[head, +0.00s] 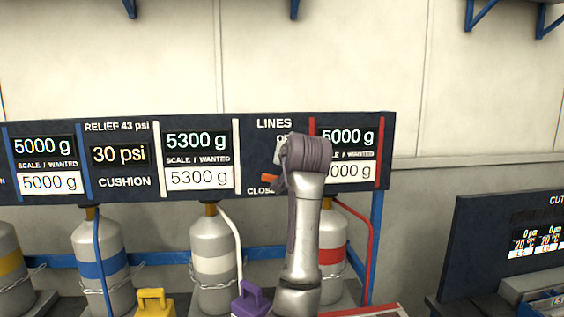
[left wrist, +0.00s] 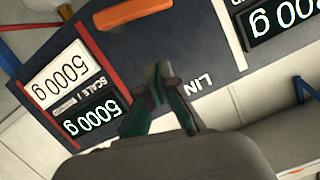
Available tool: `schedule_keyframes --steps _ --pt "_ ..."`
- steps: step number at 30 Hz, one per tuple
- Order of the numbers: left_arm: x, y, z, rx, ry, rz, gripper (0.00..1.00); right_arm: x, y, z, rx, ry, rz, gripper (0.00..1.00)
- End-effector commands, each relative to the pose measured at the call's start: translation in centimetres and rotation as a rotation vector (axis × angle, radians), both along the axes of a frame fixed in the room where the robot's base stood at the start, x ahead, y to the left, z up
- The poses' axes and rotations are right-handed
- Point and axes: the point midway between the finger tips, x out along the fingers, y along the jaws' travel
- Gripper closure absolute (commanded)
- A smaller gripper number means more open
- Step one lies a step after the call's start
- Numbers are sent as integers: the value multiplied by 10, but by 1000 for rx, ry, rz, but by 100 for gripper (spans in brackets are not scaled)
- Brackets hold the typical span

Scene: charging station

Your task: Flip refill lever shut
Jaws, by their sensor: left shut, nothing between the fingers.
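The refill lever's orange handle (head: 270,179) shows in the head view just left of my forearm, beside the partly covered word starting "CLOS" on the LINES panel (head: 262,140). The rest of the lever is hidden behind my arm. In the left wrist view the orange handle (left wrist: 132,11) lies slantwise at the top edge. My left gripper (left wrist: 163,72) is shut and empty in front of the dark panel, apart from the handle in that picture. In the head view my left wrist covers the gripper's fingers. My right gripper is not in view.
Gas cylinders with blue (head: 103,265), white (head: 214,262) and red (head: 331,254) bands stand chained below the panel. Hoses hang beside them. A yellow (head: 154,305) and a purple block (head: 250,303) with handles sit in front. Another dark panel (head: 480,235) stands at right.

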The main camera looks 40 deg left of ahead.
Motion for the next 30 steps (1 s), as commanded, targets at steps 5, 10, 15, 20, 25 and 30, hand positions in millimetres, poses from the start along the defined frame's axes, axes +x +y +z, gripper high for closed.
schedule_keyframes --steps 5,10,15,20,25,30 --pt "-20 -27 5 1 -5 -1 100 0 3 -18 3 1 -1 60" --pt "-33 -44 11 1 -2 0 100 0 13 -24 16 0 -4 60" --pt "-37 -49 14 -1 1 0 100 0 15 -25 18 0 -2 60" --pt "-37 -49 15 -1 1 0 100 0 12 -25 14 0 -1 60" --pt "-37 -49 14 0 1 1 100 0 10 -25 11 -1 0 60" --pt "-37 -49 14 0 1 1 100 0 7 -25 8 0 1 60"
